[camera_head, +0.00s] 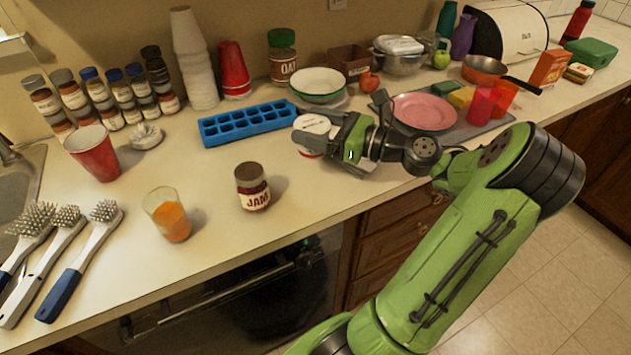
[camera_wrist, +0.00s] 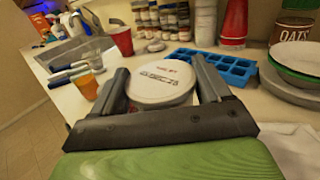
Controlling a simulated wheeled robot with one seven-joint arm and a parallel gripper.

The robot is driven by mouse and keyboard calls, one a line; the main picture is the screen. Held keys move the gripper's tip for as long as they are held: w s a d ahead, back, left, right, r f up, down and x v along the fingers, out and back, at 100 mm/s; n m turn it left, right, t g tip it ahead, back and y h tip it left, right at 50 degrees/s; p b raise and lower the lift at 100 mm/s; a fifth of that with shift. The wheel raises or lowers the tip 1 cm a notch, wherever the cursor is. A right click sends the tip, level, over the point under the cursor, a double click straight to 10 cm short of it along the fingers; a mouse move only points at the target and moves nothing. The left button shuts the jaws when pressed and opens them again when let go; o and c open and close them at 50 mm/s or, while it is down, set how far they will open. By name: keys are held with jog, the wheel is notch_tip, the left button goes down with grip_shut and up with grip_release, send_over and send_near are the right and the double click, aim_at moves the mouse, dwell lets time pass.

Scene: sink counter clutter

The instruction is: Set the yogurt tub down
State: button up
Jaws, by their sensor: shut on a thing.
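The yogurt tub is a round white tub with dark and red print on its lid. In the wrist view the yogurt tub (camera_wrist: 160,84) sits between the two fingers of my gripper (camera_wrist: 160,88), which are shut on it. In the head view the yogurt tub (camera_head: 312,128) shows at the tip of my gripper (camera_head: 322,142), over the counter right of the jam jar and just in front of the blue ice tray. The gripper hides part of the tub. I cannot tell whether its base touches the counter.
A blue ice tray (camera_head: 247,123), a jam jar (camera_head: 252,187) and a glass of orange drink (camera_head: 168,215) stand nearby on the counter (camera_head: 225,215). White bowls (camera_head: 318,84) stand behind the gripper, and a pink plate (camera_head: 424,111) lies to its right. Bare counter lies around the jam jar.

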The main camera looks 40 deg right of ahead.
notch_tip(320, 180, down, 9)
jog(key=b, duration=0.5)
jog(key=shift+f, duration=0.15)
jog(key=o, duration=1.1)
jog(key=p+v, duration=0.1)
jog(key=v, duration=0.3)
jog(key=p+v, duration=0.2)
jog(key=v, duration=0.2)
jog(key=p+v, duration=0.2)
jog(key=v, duration=0.1)
jog(key=shift+s+d+r, duration=0.15)
jog(key=shift+s+r, duration=0.1)
jog(key=shift+s, duration=0.1)
jog(key=shift+s+f, duration=0.1)
jog(key=shift+s, duration=0.1)
